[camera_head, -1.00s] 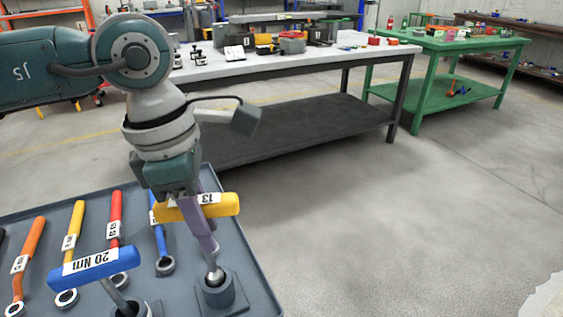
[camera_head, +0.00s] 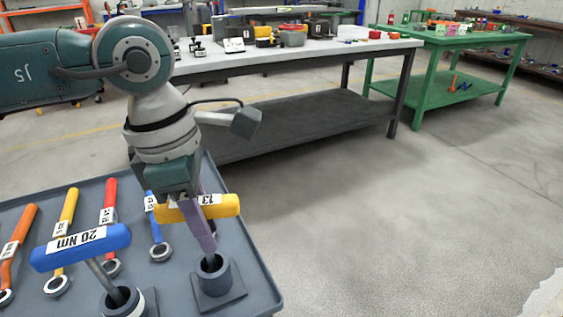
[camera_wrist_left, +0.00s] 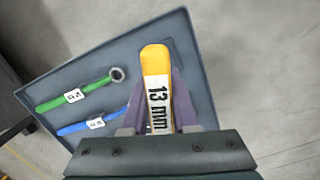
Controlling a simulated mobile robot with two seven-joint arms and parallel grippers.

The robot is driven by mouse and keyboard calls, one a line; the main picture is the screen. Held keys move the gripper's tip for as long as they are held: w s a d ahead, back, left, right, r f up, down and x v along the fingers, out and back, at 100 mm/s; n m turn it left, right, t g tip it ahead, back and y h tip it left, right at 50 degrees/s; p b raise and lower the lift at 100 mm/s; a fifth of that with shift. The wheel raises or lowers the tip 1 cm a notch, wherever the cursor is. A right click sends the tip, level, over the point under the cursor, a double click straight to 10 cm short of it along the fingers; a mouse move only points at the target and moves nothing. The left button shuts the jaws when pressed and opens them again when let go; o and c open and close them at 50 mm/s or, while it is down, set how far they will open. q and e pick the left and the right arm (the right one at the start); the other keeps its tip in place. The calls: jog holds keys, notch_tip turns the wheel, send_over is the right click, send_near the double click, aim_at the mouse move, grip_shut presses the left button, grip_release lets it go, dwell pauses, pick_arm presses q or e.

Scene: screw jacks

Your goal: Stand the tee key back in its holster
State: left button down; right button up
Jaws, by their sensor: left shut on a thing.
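The tee key has a yellow handle (camera_head: 222,206) marked 13, held crosswise in my left gripper (camera_head: 203,222). The wrist view shows the handle (camera_wrist_left: 157,85) reading "13 mm", with the purple fingers closed on either side of it. Its shank runs down, nearly upright, to the mouth of a grey round holster (camera_head: 216,281) on a square base. The lower end appears inside the mouth. A finger partly hides the shank, and I cannot tell how deep it sits. My right gripper is not in view.
A blue tee key (camera_head: 80,247) marked 20 Nm leans in another holster (camera_head: 128,302) to the left. Several coloured ring spanners, such as a red one (camera_head: 109,210), lie on the grey tray (camera_head: 262,283). Open floor lies right of the tray.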

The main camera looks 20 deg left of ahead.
pick_arm(q)
jog(key=c, duration=0.6)
grip_release()
jog(key=r, duration=0.6)
jog(key=a+r+p, duration=0.1)
jog(key=r, duration=0.2)
jog(key=shift+s+r, duration=0.35)
jog(key=shift+r, duration=0.05)
